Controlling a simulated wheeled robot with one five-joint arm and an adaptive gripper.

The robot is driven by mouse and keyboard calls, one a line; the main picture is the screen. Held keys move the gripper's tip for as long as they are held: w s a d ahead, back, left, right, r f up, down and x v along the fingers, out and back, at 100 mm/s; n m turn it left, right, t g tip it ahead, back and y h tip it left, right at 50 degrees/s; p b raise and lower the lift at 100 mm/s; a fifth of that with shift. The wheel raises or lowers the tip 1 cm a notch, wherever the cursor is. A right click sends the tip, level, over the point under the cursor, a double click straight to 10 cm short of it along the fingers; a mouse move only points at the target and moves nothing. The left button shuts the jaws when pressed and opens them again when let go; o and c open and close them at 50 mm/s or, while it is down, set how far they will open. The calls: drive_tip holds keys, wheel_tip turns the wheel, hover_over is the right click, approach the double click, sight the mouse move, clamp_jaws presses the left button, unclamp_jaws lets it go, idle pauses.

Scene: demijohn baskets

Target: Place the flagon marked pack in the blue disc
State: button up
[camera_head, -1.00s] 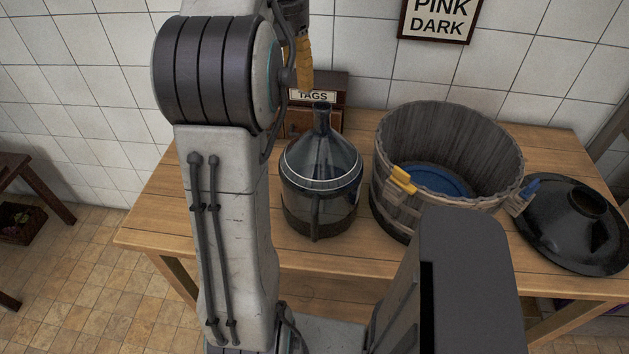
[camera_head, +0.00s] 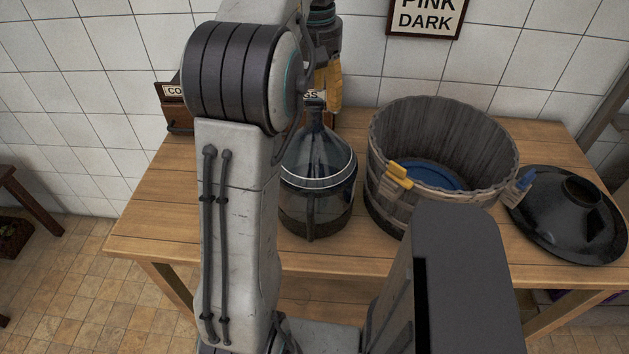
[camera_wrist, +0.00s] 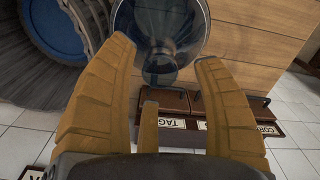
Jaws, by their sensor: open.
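A clear glass flagon (camera_head: 318,190) with dark contents in its lower part stands upright on the table. I see no readable mark on it. In the wrist view the flagon (camera_wrist: 172,22) shows its neck between my finger pads, apparently untouched. My gripper (camera_head: 328,85) has yellow fingers and is open and empty near the flagon's neck. The blue disc (camera_head: 428,176) lies inside the wooden basket (camera_head: 400,215), right of the flagon. The basket's near wall hides part of the disc.
A black conical lid (camera_head: 570,225) lies on the table (camera_head: 150,215) right of the basket. Small labelled wooden boxes (camera_head: 172,108) stand at the back. The table's left side is clear.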

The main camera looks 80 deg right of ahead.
drive_tip(key=shift+f, duration=1.15)
drive_tip(key=shift+r, duration=0.1)
clamp_jaws()
